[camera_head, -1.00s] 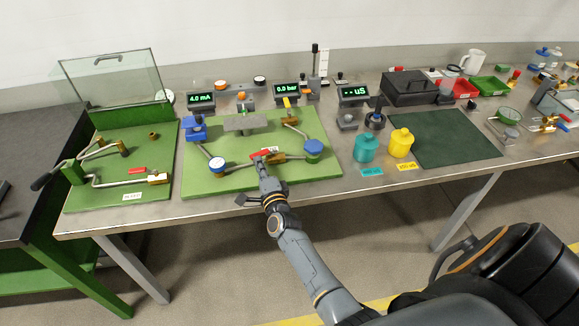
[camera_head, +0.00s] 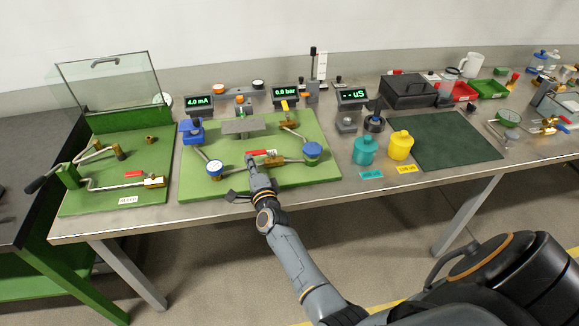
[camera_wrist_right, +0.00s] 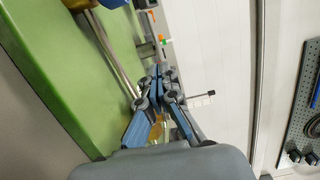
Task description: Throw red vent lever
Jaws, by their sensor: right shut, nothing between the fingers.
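A red lever (camera_head: 260,152) lies across the brass valve and pipe on the middle green board (camera_head: 205,186). My right gripper (camera_head: 250,160) is shut and empty, its tips at the left end of this lever. I cannot tell whether they touch it. The closed fingers (camera_wrist_right: 158,78) also show in the right wrist view, beside the green board edge (camera_wrist_right: 50,60); the lever is not clear there. A second red lever (camera_head: 134,173) sits on the left green board. My left gripper is not in view.
Blue round parts (camera_head: 312,149), a grey block (camera_head: 243,126) and a yellow lever (camera_head: 285,106) stand around the valve. Teal (camera_head: 365,150) and yellow (camera_head: 400,146) bottles are to the right. A dark green mat (camera_head: 455,140) is clear.

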